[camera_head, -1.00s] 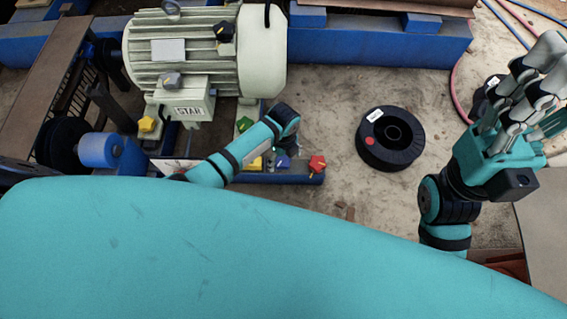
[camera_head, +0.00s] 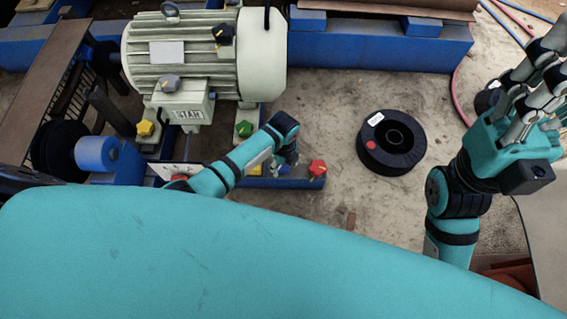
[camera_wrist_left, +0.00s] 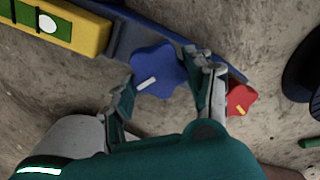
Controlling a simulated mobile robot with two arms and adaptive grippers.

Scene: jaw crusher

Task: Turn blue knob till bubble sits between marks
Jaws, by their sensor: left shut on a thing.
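The blue knob (camera_wrist_left: 158,70), lobed with a white pointer line, sits between the two fingers of my left gripper (camera_wrist_left: 164,91) in the left wrist view. The gripper is shut on it. In the head view the left gripper (camera_head: 290,155) reaches down over the knob and mostly hides it. The yellow level (camera_wrist_left: 88,33) is at the upper left of the wrist view, cut by the frame. Its green vial (camera_wrist_left: 28,18) shows a white bubble (camera_wrist_left: 48,24) towards the vial's right end.
A red knob (camera_wrist_left: 240,98) is close beside the right finger. Green (camera_head: 244,129) and yellow (camera_head: 146,128) knobs stand near the motor (camera_head: 190,55). A black spool (camera_head: 372,158) lies on the floor.

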